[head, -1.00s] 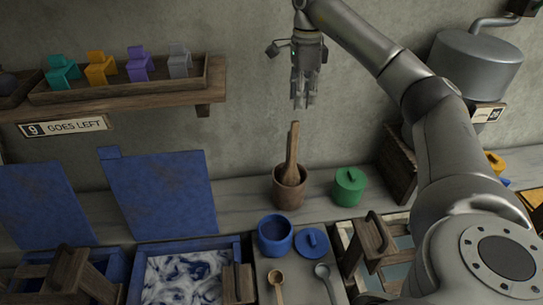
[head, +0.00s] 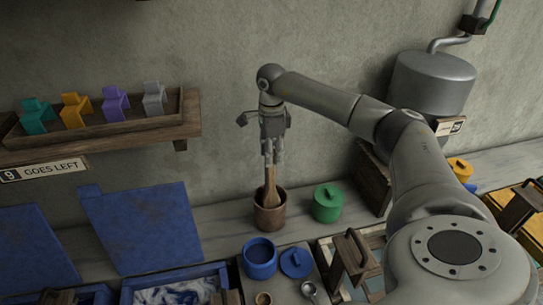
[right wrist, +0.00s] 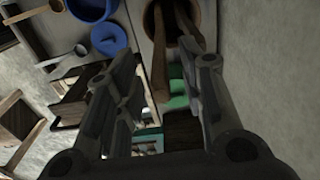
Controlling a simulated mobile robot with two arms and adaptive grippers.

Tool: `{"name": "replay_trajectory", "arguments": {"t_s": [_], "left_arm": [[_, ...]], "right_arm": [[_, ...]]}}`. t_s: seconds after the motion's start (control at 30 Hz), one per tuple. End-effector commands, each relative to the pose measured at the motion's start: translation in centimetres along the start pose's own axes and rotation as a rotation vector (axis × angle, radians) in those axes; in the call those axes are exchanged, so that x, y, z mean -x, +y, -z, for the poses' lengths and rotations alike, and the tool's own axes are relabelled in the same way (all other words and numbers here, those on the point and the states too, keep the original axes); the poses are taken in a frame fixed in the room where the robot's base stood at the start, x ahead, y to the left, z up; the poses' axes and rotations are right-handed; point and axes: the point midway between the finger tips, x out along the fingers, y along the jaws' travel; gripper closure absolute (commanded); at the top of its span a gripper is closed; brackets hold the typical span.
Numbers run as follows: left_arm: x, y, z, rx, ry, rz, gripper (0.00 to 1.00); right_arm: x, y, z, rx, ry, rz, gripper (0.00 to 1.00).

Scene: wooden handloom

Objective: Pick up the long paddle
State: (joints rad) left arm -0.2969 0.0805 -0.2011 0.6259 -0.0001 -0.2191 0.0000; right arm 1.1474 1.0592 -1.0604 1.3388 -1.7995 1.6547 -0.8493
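The long wooden paddle (head: 271,190) stands upright in a brown pot (head: 269,216) on the counter by the wall. A second wooden handle seems to stand beside it. My right gripper (head: 273,152) points down over the pot, at the top of the paddle, and hides its upper end. In the right wrist view my right gripper's fingers (right wrist: 165,70) are spread apart. There the wooden handles (right wrist: 190,42) rise from the pot (right wrist: 150,18), close to the right-hand finger. I cannot tell whether the finger touches them. My left gripper is not in view.
A green lidded pot (head: 327,204) stands right of the brown pot. A blue pot (head: 260,259) and blue lid (head: 296,263) lie in front. A shelf (head: 105,134) with coloured pieces is on the left wall. A metal tank (head: 434,82) stands at right.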

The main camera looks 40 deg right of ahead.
Motion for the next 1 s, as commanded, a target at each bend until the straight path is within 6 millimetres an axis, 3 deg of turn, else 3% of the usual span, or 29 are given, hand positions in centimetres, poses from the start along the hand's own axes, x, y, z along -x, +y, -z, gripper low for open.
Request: {"name": "replay_trajectory", "arguments": {"t_s": [0.27,0.53,1.0], "left_arm": [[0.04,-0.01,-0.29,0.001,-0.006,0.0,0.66],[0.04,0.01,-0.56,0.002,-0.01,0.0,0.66],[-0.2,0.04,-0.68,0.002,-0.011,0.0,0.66]], "right_arm": [[-0.34,-0.02,-0.01,0.0,0.0,0.001,0.65],[-0.31,-0.03,-0.01,0.0,0.0,0.001,0.99],[0.17,-0.09,-0.04,0.0,-0.002,0.003,1.0]]}}
